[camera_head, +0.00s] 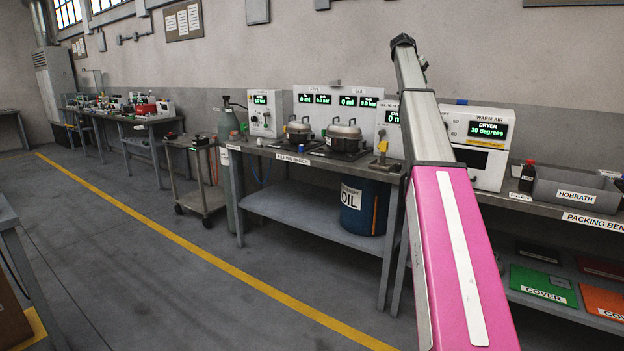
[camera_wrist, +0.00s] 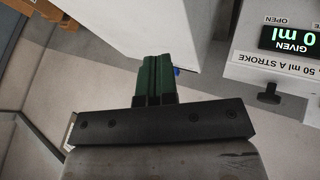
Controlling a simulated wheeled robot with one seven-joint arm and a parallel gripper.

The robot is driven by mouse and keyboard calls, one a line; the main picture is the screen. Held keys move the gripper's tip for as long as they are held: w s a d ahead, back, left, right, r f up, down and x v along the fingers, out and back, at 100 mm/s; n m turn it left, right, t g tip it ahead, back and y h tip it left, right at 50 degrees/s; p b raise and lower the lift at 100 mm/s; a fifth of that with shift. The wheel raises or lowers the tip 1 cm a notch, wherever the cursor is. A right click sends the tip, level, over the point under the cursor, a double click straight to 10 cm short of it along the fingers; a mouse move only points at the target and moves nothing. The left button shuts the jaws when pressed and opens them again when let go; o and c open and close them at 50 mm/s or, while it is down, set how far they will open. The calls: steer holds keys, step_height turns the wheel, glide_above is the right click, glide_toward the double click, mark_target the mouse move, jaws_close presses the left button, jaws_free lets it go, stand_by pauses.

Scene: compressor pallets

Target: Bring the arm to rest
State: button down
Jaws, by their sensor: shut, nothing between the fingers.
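My gripper (camera_wrist: 155,78) shows in the wrist view with its two green fingers together and nothing between them. It is in the air and touches nothing that I can see. My arm (camera_head: 440,170), grey and pink, rises across the head view from the bottom edge to near the top. I cannot make out the gripper in the head view. In the wrist view a white panel with an upside-down "GIVEN 0 ml" display (camera_wrist: 292,38) is at the right. A large pale surface (camera_wrist: 145,30) lies beyond the fingers.
The filling bench (camera_head: 330,165) carries two metal pots (camera_head: 344,134) on dark plates. The dryer (camera_head: 480,150) and packing bench (camera_head: 570,213) stand right of my arm. A blue oil drum (camera_head: 362,205) is underneath. A trolley (camera_head: 197,143) stands left. The floor (camera_head: 150,260) is clear.

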steer(key=s+a+f+n+y, duration=0.15)
steer(key=s+a+f, duration=0.4)
steer(key=f, duration=0.95)
steer(key=s+a+f+n+y, duration=0.15)
steer(key=s+a+f, duration=0.35)
steer(key=f, duration=1)
steer(key=s+a+f+n+y, duration=0.15)
steer(key=s+a+f, duration=0.4)
steer(key=f, duration=0.95)
steer(key=s+a+f+n+y, duration=0.1)
steer(key=s+a+f, duration=0.2)
steer(key=s+f, duration=0.5)
steer(key=s+a+f+n+y, duration=0.1)
steer(key=s+a+f, duration=0.3)
steer(key=s+f, duration=0.4)
steer(key=s+a+f+n+y, duration=0.1)
steer(key=s+a+f, duration=0.2)
steer(key=s+f, duration=0.5)
steer(key=s, duration=1)
steer(key=shift+s+a+f+g, duration=0.15)
steer(key=shift+s+a+g, duration=0.1)
steer(key=shift+a+g, duration=0.1)
